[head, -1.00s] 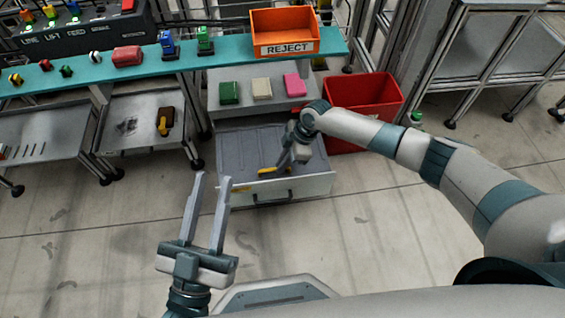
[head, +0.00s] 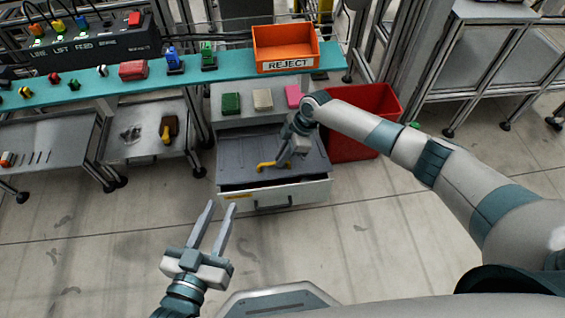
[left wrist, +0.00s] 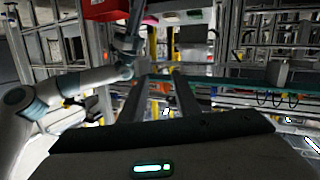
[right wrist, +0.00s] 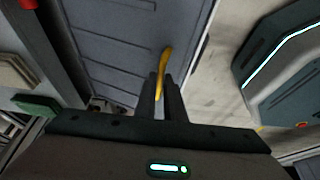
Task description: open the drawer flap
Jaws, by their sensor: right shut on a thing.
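The drawer (head: 305,192) under the bench stands pulled out, with a dark handle on its light front. The grey ribbed flap (head: 235,169) covers the drawer's top; a dark gap shows between its front edge and the drawer front. A yellow handle (head: 265,166) sits on the flap near that edge. My right gripper (head: 284,163) is shut on the yellow handle; in the right wrist view the handle (right wrist: 165,70) rises between its close-set fingers (right wrist: 160,88). My left gripper (head: 222,205) is open and empty, in front of the drawer and apart from it.
Green, cream and pink blocks (head: 262,99) lie on the shelf above the drawer. A red bin (head: 375,100) stands right of the drawer. An orange REJECT bin (head: 285,45) is on the teal bench. The floor before the drawer is clear.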

